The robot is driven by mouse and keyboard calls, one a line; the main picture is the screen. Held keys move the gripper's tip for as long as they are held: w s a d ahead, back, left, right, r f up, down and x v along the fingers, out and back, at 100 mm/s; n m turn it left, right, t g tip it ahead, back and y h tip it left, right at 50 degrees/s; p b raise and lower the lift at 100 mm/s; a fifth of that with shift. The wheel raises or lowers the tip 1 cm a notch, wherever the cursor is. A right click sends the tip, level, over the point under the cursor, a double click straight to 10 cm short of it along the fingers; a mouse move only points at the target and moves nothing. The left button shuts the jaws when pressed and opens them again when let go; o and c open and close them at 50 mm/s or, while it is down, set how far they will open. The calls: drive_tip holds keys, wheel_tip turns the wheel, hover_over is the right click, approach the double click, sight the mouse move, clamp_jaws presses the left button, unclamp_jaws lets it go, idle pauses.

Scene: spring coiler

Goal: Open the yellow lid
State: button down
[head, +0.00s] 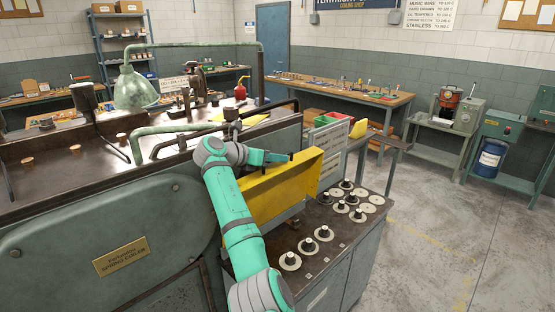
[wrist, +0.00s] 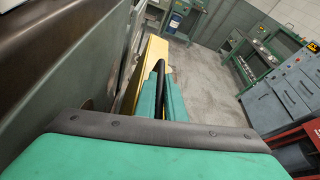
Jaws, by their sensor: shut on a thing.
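The yellow lid (head: 282,188) is a long panel on the right end of the green spring coiler, above the grey cabinet. It stands steeply tilted, with its broad face toward the head camera. My gripper (head: 279,157) is at the lid's upper edge. In the wrist view, the teal fingers (wrist: 166,92) are closed around a black curved bar (wrist: 167,88), which looks like the lid's handle. The yellow lid (wrist: 150,62) runs close along the left of the fingers there. Where the bar joins the lid is hidden.
Spools on black posts (head: 308,244) stand on the cabinet below the lid. A workbench (head: 345,95) is behind; the floor at right (head: 450,225) is clear.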

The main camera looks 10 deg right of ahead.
drive_tip(key=shift+d+f, duration=0.15)
drive_tip(key=shift+f, duration=0.05)
drive_tip(key=c, duration=2.1)
unclamp_jaws()
drive_tip(key=shift+d, duration=0.25)
drive_tip(key=shift+s+a+r, duration=0.3)
drive_tip(key=shift+a, duration=0.2)
wheel_tip(320, 180, up, 3)
hover_over(256, 177)
drive_tip(key=shift+w+r, duration=0.1)
drive_tip(key=shift+r, duration=0.1)
